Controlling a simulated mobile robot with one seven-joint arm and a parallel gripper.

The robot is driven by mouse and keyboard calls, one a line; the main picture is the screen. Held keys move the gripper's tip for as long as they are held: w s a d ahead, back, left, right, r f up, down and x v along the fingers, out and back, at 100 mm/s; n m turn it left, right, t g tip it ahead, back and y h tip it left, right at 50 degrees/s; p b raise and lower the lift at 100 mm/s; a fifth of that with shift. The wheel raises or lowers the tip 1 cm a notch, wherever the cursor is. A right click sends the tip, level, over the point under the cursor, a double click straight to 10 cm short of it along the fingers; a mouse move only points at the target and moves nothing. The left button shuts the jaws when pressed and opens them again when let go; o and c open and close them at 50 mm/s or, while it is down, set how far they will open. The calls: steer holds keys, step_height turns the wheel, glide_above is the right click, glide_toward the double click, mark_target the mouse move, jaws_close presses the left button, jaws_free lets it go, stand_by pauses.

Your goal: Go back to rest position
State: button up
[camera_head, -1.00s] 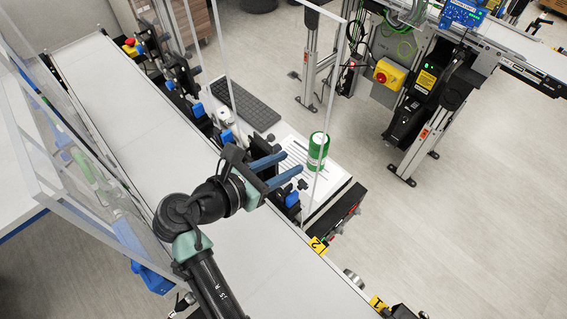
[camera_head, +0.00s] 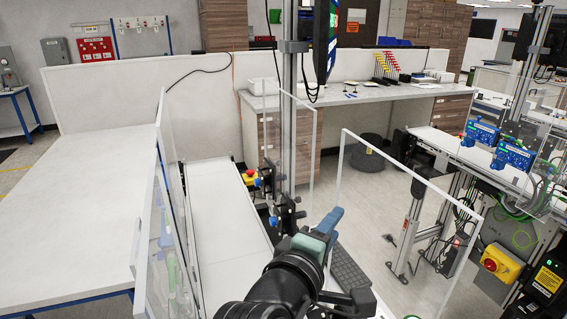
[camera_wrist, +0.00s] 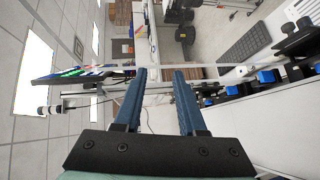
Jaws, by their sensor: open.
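My gripper (camera_head: 325,225) is raised near the bottom middle of the head view, above the side of the belt conveyor. Its two blue fingers overlap there. In the wrist view the gripper (camera_wrist: 158,80) shows two parallel blue fingers apart with nothing between them. It is open and empty. My dark wrist and forearm fill the bottom of the head view.
A white conveyor belt (camera_head: 225,215) runs at the left of my arm, with clear panels (camera_head: 280,130) beside it. A black keyboard (camera_head: 350,272) lies right of the gripper. A wide white table (camera_head: 80,215) is at left. A yellow switch box (camera_head: 500,263) is at right.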

steer(key=s+a+r+m+t+y+b, duration=0.1)
steer(key=s+a+r+m+t+y, duration=0.2)
steer(key=r, duration=0.6)
steer(key=s+a+r+m+t+y+b, duration=0.15)
steer(key=r+m+t, duration=0.3)
steer(key=r, duration=0.55)
steer(key=s+a+r+m+t+y, duration=0.3)
steer(key=s+r+t, duration=0.3)
steer(key=s+r, duration=0.4)
steer(key=shift+s+r+m, duration=0.35)
steer(key=shift+s+m, duration=0.3)
steer(key=shift+s, duration=0.15)
steer(key=shift+a, duration=0.1)
steer(key=shift+f+h, duration=0.1)
steer(key=shift+h, duration=0.15)
